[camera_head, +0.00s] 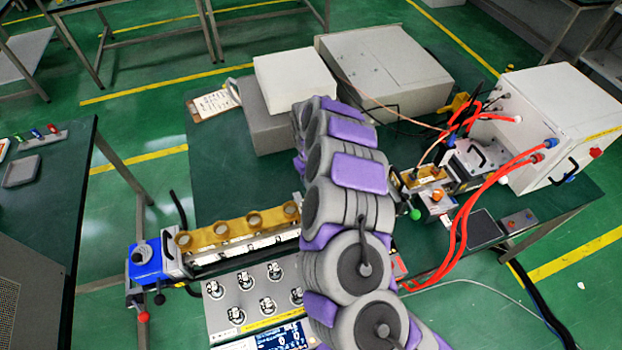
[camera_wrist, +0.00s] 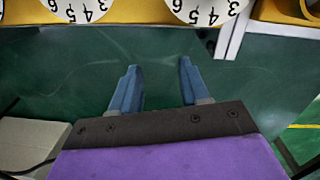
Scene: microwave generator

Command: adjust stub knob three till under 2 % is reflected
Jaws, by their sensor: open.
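In the wrist view, two white dials with upside-down black numbers sit at the top edge, a left dial (camera_wrist: 78,8) and a right dial (camera_wrist: 205,8), both cut off. They are set in a yellow body (camera_wrist: 140,11). I cannot tell which is stub knob three. My gripper (camera_wrist: 158,66) is open, its two blue fingers apart and empty, below the dials in the picture. In the head view, a brass-coloured stub tuner (camera_head: 238,232) with several round tops lies left of my arm, which hides its right part and my gripper. A display (camera_head: 283,338) is partly hidden; its reflected reading is not legible.
A grey panel (camera_head: 222,316) with several knobs stands in front of the tuner. A blue unit (camera_head: 146,261) is at the tuner's left end. Red hoses (camera_head: 470,205) run from a white cabinet (camera_head: 560,125) at right. Grey boxes (camera_head: 385,70) stand behind; green bench top (camera_head: 220,180) is bare behind the tuner.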

